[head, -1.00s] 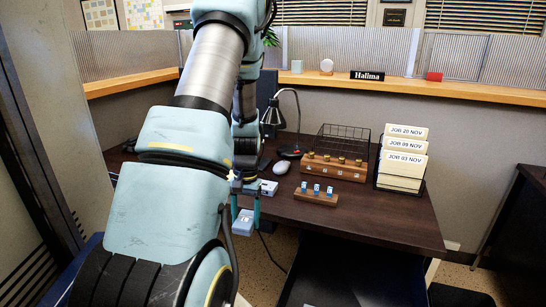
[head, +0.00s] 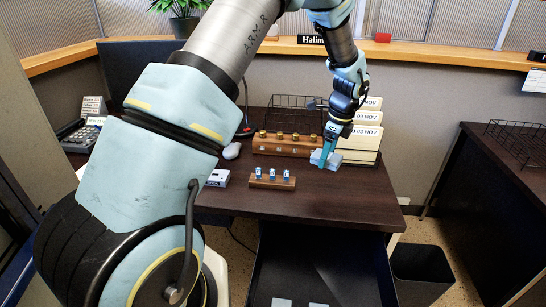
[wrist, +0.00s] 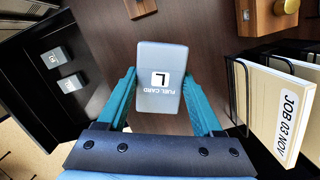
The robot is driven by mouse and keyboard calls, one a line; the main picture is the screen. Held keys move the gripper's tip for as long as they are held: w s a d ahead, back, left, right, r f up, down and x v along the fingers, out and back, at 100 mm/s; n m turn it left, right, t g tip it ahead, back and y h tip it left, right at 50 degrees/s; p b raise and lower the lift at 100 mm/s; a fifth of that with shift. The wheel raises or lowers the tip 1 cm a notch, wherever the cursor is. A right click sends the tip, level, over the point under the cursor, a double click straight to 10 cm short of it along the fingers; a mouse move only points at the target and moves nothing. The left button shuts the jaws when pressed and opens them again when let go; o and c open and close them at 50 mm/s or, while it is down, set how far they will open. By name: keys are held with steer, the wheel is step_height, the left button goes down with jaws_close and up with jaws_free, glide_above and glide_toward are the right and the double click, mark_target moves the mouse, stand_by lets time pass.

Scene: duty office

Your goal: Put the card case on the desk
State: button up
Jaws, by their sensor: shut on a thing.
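In the head view the card case (head: 322,158) shows in my gripper (head: 326,156) over the right part of the dark brown desk (head: 345,205), just left of the file rack. I cannot tell whether the case touches the desk top.
The file rack (head: 359,148) with job folders is close right of my gripper. A wooden block with brass knobs (head: 288,145) and a small wooden stand (head: 272,181) are to the left. An open drawer (head: 315,268) holds small cases. Desk front right is clear.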

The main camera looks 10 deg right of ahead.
mark_target(321, 188)
step_height(321, 188, down, 10)
steer(key=p, duration=0.2)
steer(key=shift+p, duration=0.3)
steer(key=shift+f, duration=0.2)
steer(key=o, duration=1.4)
steer(key=shift+r, duration=0.1)
steer(key=shift+c, duration=0.2)
steer(key=r, duration=0.4)
steer(key=d+r+b, duration=0.1)
steer(key=r, duration=0.3)
steer(key=s+r+b, duration=0.1)
steer(key=r, duration=0.3)
steer(key=shift+s+d, duration=0.1)
steer(key=shift+d, duration=0.05)
